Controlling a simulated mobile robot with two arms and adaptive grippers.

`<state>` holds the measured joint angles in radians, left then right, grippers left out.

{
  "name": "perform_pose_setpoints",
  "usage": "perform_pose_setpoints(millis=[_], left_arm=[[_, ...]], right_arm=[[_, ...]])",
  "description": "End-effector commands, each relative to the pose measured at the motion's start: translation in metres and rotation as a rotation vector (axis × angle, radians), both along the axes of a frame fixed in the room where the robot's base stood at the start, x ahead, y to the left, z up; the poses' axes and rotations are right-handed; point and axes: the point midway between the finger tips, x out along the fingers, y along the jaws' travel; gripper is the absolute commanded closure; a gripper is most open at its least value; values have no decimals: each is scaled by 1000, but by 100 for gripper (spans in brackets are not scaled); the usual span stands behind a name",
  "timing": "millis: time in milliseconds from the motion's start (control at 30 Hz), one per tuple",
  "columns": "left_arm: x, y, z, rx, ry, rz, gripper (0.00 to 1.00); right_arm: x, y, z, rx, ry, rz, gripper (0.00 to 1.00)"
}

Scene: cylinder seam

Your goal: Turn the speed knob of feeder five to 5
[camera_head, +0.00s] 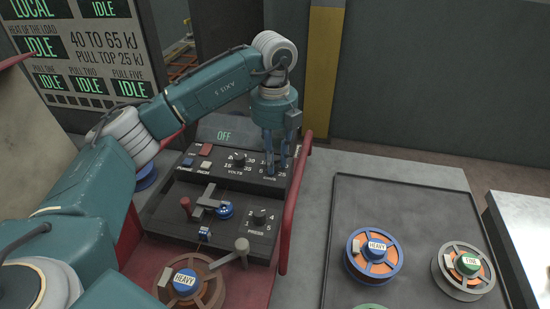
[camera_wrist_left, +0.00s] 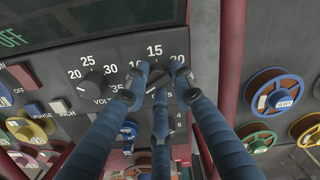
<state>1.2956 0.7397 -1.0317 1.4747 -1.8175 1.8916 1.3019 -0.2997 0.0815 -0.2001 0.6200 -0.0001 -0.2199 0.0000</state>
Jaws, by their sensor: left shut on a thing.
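My left gripper (camera_head: 270,168) reaches down to the right side of the feeder's sloped black panel (camera_head: 219,168). In the left wrist view its blue fingers (camera_wrist_left: 157,84) are closed around a dark knob (camera_wrist_left: 158,77) on a scale where 10, 15 and 20 can be read. The fingers hide most of this knob, its label and the lower scale, so I cannot tell its setting. To its left is the VOLTS knob (camera_head: 238,159), which also shows in the wrist view (camera_wrist_left: 92,86). My right gripper is out of view.
An OFF display (camera_head: 224,135) is above the panel, with a lower knob (camera_head: 259,215) and levers below. A red guard rail (camera_head: 296,210) runs along the right side. Spools, including a blue-rimmed HEAVY one (camera_head: 374,256), lie on a dark mat (camera_head: 400,205) at the right.

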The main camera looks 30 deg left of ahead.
Motion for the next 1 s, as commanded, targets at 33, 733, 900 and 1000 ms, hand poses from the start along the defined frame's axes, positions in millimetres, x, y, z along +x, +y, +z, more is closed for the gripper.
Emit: perform_pose_setpoints(millis=[33,733,900,1000], left_arm=[[2,4,4,5,-9,8,100],[1,2,36,1,-7,2,59],[1,3,76,1,-8,4,59],[0,4,94,3,-8,4,59]], right_arm=[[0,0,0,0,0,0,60],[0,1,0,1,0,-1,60],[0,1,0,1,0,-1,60],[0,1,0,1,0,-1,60]])
